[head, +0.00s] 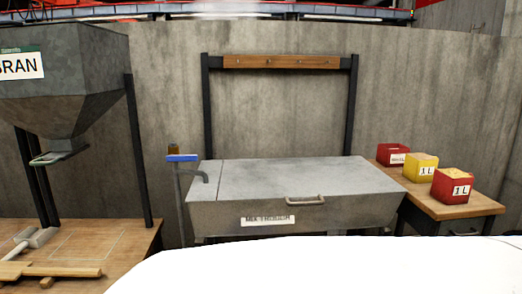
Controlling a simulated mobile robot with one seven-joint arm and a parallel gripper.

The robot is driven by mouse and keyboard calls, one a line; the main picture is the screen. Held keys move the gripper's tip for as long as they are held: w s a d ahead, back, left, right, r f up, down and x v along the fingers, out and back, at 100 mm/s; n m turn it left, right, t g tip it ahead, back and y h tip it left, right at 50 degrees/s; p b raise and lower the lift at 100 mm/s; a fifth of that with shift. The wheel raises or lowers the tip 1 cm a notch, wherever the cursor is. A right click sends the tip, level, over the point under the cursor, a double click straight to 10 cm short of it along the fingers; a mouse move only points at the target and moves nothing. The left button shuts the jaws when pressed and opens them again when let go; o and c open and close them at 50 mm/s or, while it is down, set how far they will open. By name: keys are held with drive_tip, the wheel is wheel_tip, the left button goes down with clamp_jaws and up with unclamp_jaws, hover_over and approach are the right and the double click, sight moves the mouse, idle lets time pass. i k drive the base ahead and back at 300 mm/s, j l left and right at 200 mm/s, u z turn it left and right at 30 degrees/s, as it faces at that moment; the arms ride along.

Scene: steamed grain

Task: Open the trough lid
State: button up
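The trough (352,214) is a grey metal box in the middle of the head view. Its flat grey lid (285,178) lies shut on top. A metal bar handle (306,200) sits at the lid's front edge, right of the middle. A white label (268,221) is on the front face, too small to read surely. The lower front of the trough is hidden behind a large white shape at the bottom, which I cannot identify surely. My gripper is not in view.
A tap with a blue lever (181,158) stands left of the trough. A grey BRAN hopper (75,85) hangs above a wooden table (120,240) at left. At right, red and yellow boxes (422,167) stand on a wooden table (470,212). A wooden peg rail (280,62) is behind.

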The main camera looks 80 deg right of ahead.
sight(321, 177)
drive_tip(key=l+z, duration=0.1)
drive_tip(key=z, duration=1.25)
drive_tip(key=l+z, duration=0.2)
drive_tip(key=z, duration=0.15)
drive_tip(key=l+z, duration=0.25)
drive_tip(key=z, duration=0.15)
drive_tip(key=l+z, duration=0.35)
drive_tip(key=i+l+z, duration=0.2)
drive_tip(key=l+z, duration=0.25)
drive_tip(key=l, duration=0.15)
drive_tip(key=i+l+z, duration=0.2)
drive_tip(key=k+l, duration=0.05)
